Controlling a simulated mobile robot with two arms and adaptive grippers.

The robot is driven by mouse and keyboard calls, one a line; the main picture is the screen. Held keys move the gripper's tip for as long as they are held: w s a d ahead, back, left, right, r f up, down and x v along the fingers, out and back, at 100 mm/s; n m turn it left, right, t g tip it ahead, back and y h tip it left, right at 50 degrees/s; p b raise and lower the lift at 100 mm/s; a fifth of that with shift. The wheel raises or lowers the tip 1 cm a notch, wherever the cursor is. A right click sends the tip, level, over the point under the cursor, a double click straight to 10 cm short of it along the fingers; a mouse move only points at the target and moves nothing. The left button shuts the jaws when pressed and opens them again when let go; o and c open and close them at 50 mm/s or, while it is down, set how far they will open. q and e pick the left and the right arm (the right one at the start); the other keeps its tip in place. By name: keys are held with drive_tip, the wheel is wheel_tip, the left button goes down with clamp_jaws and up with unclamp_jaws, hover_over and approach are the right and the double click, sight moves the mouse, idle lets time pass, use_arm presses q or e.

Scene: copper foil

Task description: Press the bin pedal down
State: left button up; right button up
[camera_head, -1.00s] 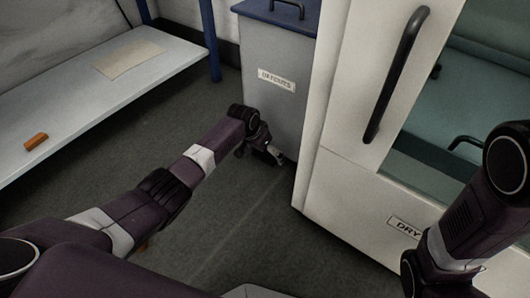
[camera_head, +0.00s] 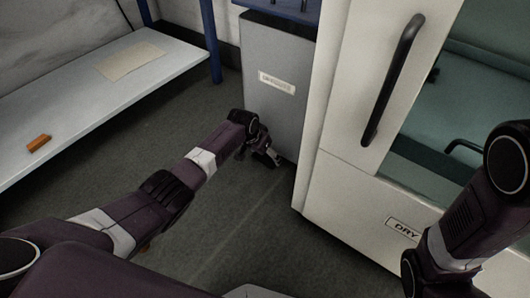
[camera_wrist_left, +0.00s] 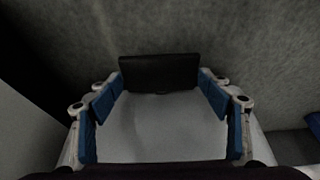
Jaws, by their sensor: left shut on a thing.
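The grey bin (camera_head: 272,110) stands between the bench and the white cabinet, with a pale label on its front. The black pedal (camera_wrist_left: 159,72) shows in the left wrist view between the blue-padded fingers. My left gripper (camera_head: 266,157) is low at the foot of the bin and shut on the pedal. In the head view the gripper hides the pedal. My right arm shows at the right, but its gripper is out of view.
A white cabinet (camera_head: 335,165) with a black handle stands right of the bin, close to my left gripper. A pale bench (camera_head: 100,90) with a sheet (camera_head: 131,61) and an orange block (camera_head: 39,142) is at the left. The floor between is mostly clear.

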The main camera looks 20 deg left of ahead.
sight(263, 160)
use_arm(q)
drive_tip(key=shift+s+a+f+t+p, duration=0.15)
drive_tip(key=shift+s+f+p, duration=0.1)
drive_tip(key=shift+f, duration=0.2)
drive_tip(key=shift+s+f+t+p, duration=0.15)
drive_tip(key=shift+s+f, duration=0.05)
drive_tip(key=shift+f, duration=1.3)
drive_tip(key=o, duration=1.7)
drive_tip(key=shift+r, duration=0.1)
drive_tip(key=shift+w+r, duration=0.15)
drive_tip(key=shift+r, duration=0.1)
drive_tip(key=shift+r, duration=0.1)
drive_tip(key=v, duration=1.1)
drive_tip(key=shift+s+a+r, duration=0.15)
drive_tip(key=shift+s+a, duration=0.05)
drive_tip(key=shift+s, duration=0.2)
